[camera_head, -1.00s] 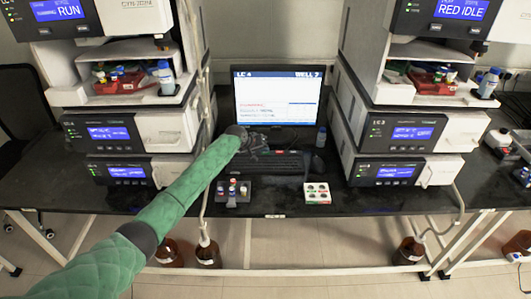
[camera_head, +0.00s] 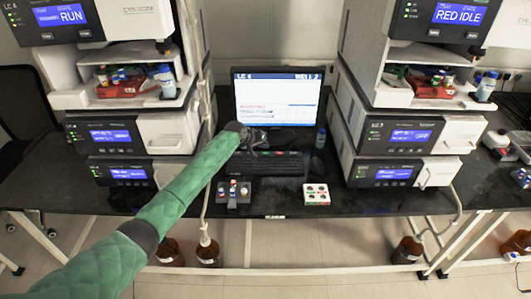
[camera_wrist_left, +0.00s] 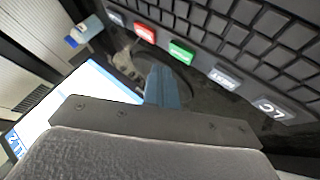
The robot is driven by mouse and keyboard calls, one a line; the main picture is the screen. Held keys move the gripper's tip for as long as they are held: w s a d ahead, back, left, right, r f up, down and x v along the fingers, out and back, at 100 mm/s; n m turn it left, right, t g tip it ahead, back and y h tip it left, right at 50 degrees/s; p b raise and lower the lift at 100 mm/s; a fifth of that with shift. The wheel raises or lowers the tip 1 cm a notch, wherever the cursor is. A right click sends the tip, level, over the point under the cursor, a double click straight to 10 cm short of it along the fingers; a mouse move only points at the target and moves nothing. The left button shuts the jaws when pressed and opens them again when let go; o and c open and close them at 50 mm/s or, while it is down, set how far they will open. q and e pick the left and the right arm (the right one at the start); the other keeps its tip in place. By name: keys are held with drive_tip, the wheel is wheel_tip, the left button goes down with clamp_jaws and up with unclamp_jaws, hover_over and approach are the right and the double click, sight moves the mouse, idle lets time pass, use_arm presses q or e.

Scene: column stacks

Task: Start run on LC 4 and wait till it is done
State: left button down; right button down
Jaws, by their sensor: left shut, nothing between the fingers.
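My left gripper (camera_head: 258,139) is shut and empty, just above the table between the monitor and the keyboard (camera_head: 265,165). In the left wrist view its blue-grey fingers (camera_wrist_left: 162,86) point past the keyboard's edge, apart from the keys. That edge carries a red key (camera_wrist_left: 145,34), a green key (camera_wrist_left: 181,51), a grey key (camera_wrist_left: 224,78) and a key marked LC (camera_wrist_left: 270,108). The monitor (camera_head: 277,98) is headed "LC 4" and has lines of small text I cannot read. The top unit (camera_head: 62,16) of the left stack displays "RUN". My right gripper is not in view.
A vial rack (camera_head: 233,192) and a white tray with vials (camera_head: 316,194) stand in front of the keyboard. Brown bottles stand under the table.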

sight(264, 154)
use_arm(q)
drive_tip(key=shift+r+p, duration=1.2)
drive_tip(key=shift+r, duration=0.8)
